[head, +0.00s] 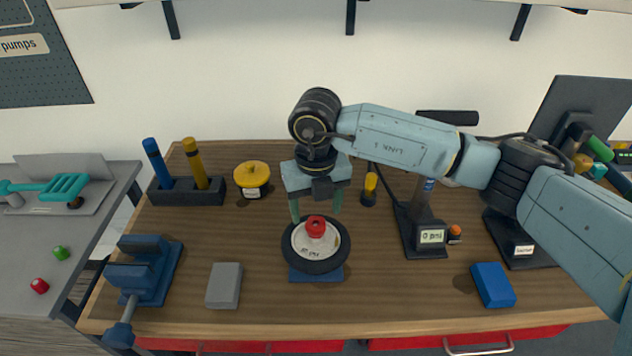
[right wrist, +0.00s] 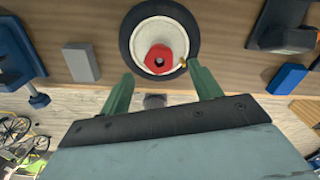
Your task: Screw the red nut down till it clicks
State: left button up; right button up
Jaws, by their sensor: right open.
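The red nut (head: 316,226) sits at the middle of a wheel with a pale hub and black tyre (head: 342,252). The wheel lies flat on a blue base (head: 316,275) near the front of the bench. In the right wrist view the red nut (right wrist: 158,60) shows its dark centre hole. My right gripper (head: 316,207) points down just behind and above the nut. Its two green fingers are apart with nothing between them, and they show on either side below the nut in the right wrist view (right wrist: 162,79). I cannot see how far down the nut sits. My left gripper is not in view.
A blue vise (head: 145,272) and a grey block (head: 224,286) lie left of the wheel. A yellow-lidded pot (head: 252,177) and a tool holder (head: 186,192) stand behind. A gauge stand (head: 426,235) and blue block (head: 492,285) are right. Bench between is clear.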

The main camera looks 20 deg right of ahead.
aim_at(316, 225)
jog(key=shift+f, duration=2.2)
jog(key=c, duration=1.1)
jog(key=shift+o, duration=0.2)
jog(key=shift+r+m+p, duration=0.1)
jog(key=shift+m+p, duration=0.35)
jog(key=shift+m, duration=0.35)
jog(key=o, duration=1)
jog(key=shift+o, duration=0.2)
notch_tip(316, 225, up, 13)
jog(key=b, duration=0.1)
